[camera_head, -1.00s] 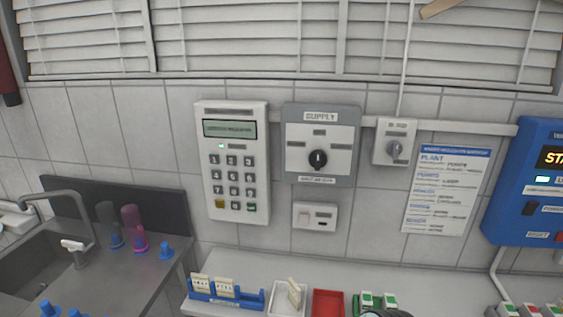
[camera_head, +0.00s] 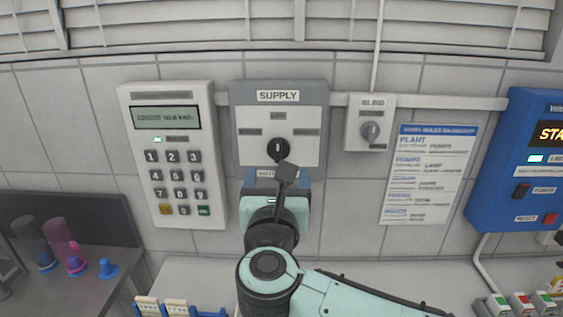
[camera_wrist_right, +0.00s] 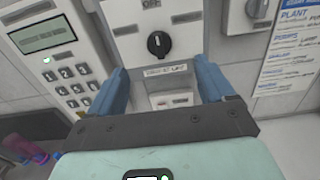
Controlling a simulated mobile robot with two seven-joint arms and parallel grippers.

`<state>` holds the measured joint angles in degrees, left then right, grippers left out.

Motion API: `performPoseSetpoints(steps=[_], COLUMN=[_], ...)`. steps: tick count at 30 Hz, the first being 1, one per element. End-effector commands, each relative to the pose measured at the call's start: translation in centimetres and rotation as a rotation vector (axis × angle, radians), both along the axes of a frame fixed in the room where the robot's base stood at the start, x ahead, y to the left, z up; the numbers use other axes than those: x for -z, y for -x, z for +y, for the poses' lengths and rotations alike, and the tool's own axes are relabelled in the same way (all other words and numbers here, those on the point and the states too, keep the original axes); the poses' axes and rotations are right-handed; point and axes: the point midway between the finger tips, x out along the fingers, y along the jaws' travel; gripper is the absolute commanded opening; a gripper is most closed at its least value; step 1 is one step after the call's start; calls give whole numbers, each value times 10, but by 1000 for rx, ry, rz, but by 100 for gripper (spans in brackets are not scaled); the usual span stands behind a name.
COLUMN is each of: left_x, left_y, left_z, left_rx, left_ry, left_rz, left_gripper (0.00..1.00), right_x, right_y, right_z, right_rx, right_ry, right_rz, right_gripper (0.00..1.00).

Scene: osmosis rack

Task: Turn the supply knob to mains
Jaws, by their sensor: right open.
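The supply knob (camera_head: 278,149) is a round black knob with a white mark, on a grey and white panel (camera_head: 320,135) headed SUPPLY. Its mark stands upright, toward the top label, which reads OFF in the right wrist view; that view also shows the knob (camera_wrist_right: 158,44). The side labels are too blurred to read. My right gripper (camera_wrist_right: 161,66) is open and empty, its blue fingers spread to either side below the knob, apart from it. In the head view my right gripper (camera_head: 277,179) is just below the knob, partly hidden by its wrist. My left gripper is out of view.
A keypad unit (camera_head: 175,150) hangs left of the panel. A small BLEED knob box (camera_head: 370,122) and a paper notice (camera_head: 430,172) are at right, then a blue control box (camera_head: 515,165). A small switch box (camera_wrist_right: 173,100) sits below the panel.

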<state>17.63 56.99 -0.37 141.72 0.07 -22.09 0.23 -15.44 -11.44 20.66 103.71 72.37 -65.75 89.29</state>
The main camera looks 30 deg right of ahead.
Motion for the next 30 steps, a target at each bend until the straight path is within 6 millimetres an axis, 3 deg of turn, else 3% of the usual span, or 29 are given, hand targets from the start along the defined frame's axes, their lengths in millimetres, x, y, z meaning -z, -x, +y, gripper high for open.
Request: performPoseSetpoints(steps=[2,8,21,30], left_x=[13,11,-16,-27], left_y=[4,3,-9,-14], left_z=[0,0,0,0], left_rx=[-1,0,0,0], left_ry=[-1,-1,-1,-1], left_rz=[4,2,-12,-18], left_gripper=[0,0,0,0], right_x=[14,15,12,13], right_y=[1,-7,-82,-111], right_z=[0,-5,-51,-69], right_rx=[0,2,3,1], right_ry=[-3,-3,0,0], right_rz=[3,4,5,4], right_gripper=[82,82,82,82])
